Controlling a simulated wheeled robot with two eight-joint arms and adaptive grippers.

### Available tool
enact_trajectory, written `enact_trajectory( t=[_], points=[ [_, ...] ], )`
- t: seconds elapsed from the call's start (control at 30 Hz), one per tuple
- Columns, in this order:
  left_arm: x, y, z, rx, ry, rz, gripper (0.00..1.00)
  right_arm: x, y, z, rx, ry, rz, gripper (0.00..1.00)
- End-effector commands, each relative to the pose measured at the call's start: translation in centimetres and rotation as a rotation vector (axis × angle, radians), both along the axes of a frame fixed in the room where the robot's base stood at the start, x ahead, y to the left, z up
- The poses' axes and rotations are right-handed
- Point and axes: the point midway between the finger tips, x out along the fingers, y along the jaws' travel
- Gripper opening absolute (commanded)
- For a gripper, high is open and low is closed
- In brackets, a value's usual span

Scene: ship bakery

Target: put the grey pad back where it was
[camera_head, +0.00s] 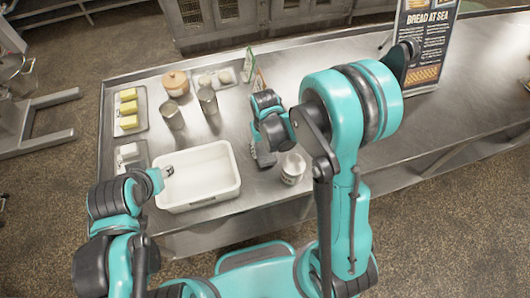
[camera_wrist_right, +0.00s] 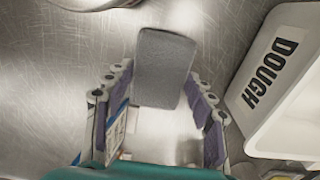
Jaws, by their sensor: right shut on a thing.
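The grey pad (camera_wrist_right: 165,68) is a flat, rounded rectangle in the right wrist view. It sits between the fingertips of my right gripper (camera_wrist_right: 160,95), which is shut on it. In the head view my right gripper (camera_head: 264,152) is low over the steel counter, between the white tub and a white jar. The pad is hard to tell from the dark fingers there. I cannot tell whether the pad touches the counter. My left gripper (camera_head: 166,172) is at the left rim of the white tub; its finger opening is too small to read.
The white tub (camera_head: 231,186), lettered DOUGH in the wrist view (camera_wrist_right: 250,104), stands beside the right gripper. A white jar (camera_head: 293,169) is close on the other side. Metal canisters (camera_head: 172,116) and a butter tray (camera_head: 141,127) stand farther left. A sign (camera_head: 424,50) stands at the back right.

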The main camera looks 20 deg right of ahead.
Motion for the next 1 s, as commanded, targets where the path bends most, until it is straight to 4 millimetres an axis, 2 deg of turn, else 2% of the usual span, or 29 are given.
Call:
enact_trajectory(
  t=[0.03, 0.13, 0.53, 0.57, 0.6, 0.63, 1.0],
  points=[
    [0.0, 0.0, -0.3, 0.0, 0.0, 0.0, 0.4, 0.0, 0.0, -1.0, 0.0, 0.0, 0.0, 0.32],
    [0.0, 0.0, -0.5, 0.0, 0.0, 0.0, 0.4, 0.0, 0.0, -2.1, 0.0, 0.0, 0.0, 0.32],
    [0.0, 0.0, -0.8, 0.0, 0.0, 0.0, 0.4, 0.0, 0.0, -2.6, 0.0, 0.0, 0.0, 0.32],
    [0.0, 0.0, -0.7, 0.0, 0.0, 0.0, 0.4, 0.0, 0.0, -2.5, 0.0, 0.0, 0.0, 0.63],
    [0.0, 0.0, -0.7, 0.0, 0.0, 0.0, 0.4, 0.0, 0.0, -2.5, 0.0, 0.0, 0.0, 0.73],
    [0.0, 0.0, -0.7, 0.0, 0.0, 0.0, 0.4, 0.0, 0.0, -2.5, 0.0, 0.0, 0.0, 0.76],
    [0.0, 0.0, -0.2, 0.0, 0.0, 0.0, 0.4, 0.0, 0.0, -2.1, 0.0, 0.0, 0.0, 0.76]
  ],
)
